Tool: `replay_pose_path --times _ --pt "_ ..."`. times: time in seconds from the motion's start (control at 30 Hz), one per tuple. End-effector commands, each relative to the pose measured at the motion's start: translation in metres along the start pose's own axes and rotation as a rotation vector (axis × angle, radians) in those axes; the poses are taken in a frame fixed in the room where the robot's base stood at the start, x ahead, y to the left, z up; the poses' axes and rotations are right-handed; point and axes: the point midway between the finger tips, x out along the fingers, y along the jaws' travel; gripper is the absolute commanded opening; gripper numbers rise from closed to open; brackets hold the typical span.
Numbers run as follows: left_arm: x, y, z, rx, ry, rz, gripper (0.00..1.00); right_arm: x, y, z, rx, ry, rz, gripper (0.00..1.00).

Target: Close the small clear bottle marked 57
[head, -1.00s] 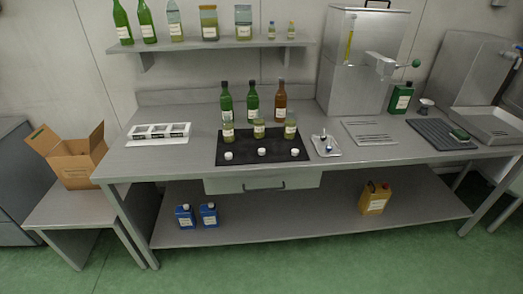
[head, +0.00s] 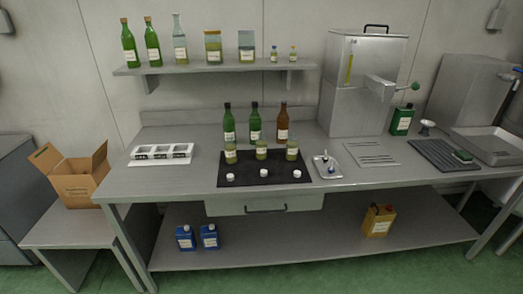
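Three small clear bottles with yellow-green contents and pale labels stand upright on a black mat (head: 280,169): a left one (head: 231,155), a middle one (head: 261,150) and a right one (head: 292,151). Their label numbers are too small to read, so I cannot tell which is marked 57. Three white caps lie on the mat in front of them: left (head: 230,176), middle (head: 263,172) and right (head: 297,173). Neither of my grippers is in view.
Two green bottles (head: 229,122) and a brown bottle (head: 282,122) stand behind the small ones. A small tray (head: 335,172) with little items lies to the right, a white rack (head: 160,154) to the left. A steel tank (head: 355,105) stands behind. Bench between rack and mat is clear.

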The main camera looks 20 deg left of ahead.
Motion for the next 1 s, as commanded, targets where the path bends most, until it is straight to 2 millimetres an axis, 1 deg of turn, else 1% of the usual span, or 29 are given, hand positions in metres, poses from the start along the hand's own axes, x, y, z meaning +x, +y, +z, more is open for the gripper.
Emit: replay_pose_path --times 0.3,0.5,0.53,1.0 --pt "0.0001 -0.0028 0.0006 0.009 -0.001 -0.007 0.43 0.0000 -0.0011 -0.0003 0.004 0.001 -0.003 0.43" --pt "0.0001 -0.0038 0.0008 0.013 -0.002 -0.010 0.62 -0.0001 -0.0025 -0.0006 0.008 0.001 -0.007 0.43" --pt "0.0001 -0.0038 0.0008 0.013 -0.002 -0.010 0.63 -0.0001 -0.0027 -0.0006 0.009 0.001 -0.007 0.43" --pt "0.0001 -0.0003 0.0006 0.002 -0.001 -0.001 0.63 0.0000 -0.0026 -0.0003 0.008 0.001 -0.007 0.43"
